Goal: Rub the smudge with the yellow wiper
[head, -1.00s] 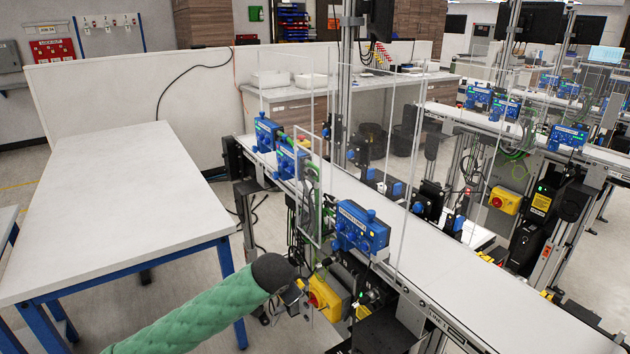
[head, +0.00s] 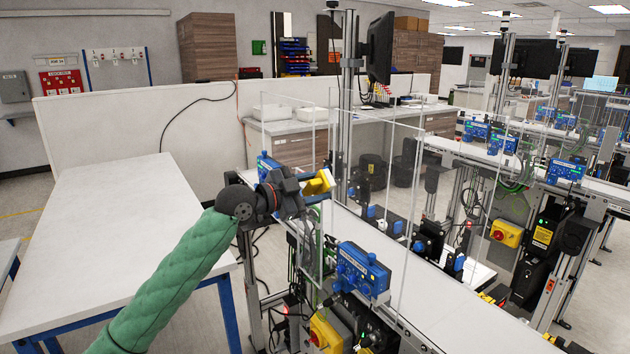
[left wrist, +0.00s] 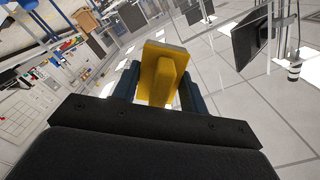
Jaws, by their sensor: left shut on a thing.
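My left gripper (head: 308,189) is raised near the clear panels over the left end of the conveyor belt. It is shut on the yellow wiper (head: 320,183). In the left wrist view the wiper (left wrist: 163,74) sticks out between the two dark blue fingers (left wrist: 160,88). The smudge cannot be made out in either view. My right gripper does not show.
Clear upright panels (head: 404,215) stand along the belt (head: 425,292). A white table (head: 110,250) with a bare top stands at the left.

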